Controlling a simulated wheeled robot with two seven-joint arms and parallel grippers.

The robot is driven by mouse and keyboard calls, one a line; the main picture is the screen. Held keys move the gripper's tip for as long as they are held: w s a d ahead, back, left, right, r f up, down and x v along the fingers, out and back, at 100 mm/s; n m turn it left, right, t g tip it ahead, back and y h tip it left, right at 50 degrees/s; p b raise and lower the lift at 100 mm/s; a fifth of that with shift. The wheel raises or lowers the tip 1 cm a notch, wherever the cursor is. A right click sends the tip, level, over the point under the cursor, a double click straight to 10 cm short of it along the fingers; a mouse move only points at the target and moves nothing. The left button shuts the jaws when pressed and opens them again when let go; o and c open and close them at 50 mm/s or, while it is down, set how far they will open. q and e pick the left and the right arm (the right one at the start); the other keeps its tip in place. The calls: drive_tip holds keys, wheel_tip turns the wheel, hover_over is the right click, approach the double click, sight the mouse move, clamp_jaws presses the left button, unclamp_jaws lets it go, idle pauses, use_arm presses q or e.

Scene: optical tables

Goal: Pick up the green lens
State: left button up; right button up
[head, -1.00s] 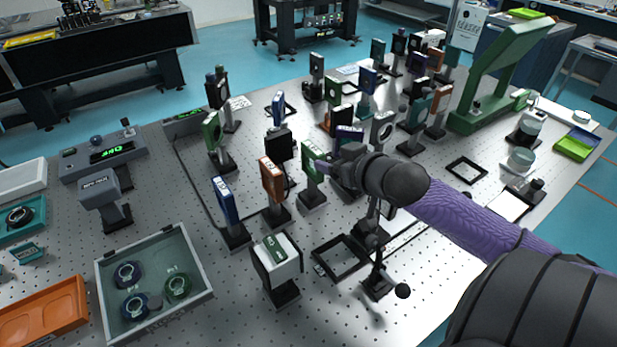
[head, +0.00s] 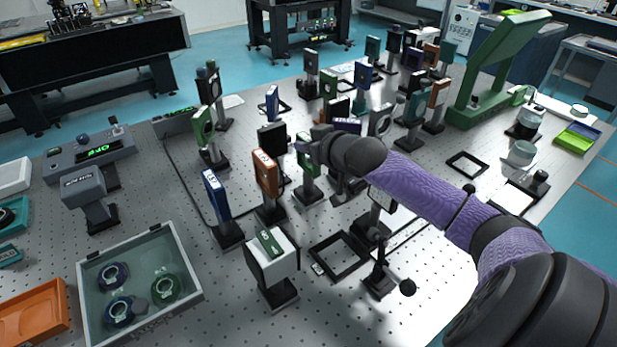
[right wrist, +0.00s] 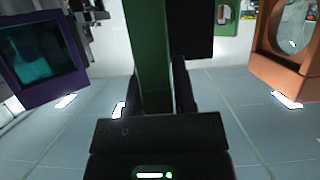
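A green mounted optic (head: 305,158) stands upright on a dark post and base in the middle of the table. My right gripper (head: 318,145) is at its right side near the top. In the right wrist view the green frame (right wrist: 150,60) runs between my dark fingers, which lie close along both sides. Whether they press on it cannot be told. A green-ringed lens (head: 166,287) lies in the grey tray at the front left, away from the gripper. My left gripper is not in view.
An orange mount (head: 265,173) and a blue mount (head: 215,195) stand left of the green one. A black mount (head: 272,138) is close behind. A white-faced mount (head: 272,255) and a flat black frame (head: 339,254) are in front. Several mounts crowd the back.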

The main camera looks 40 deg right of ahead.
clamp_jaws()
idle(1.0)
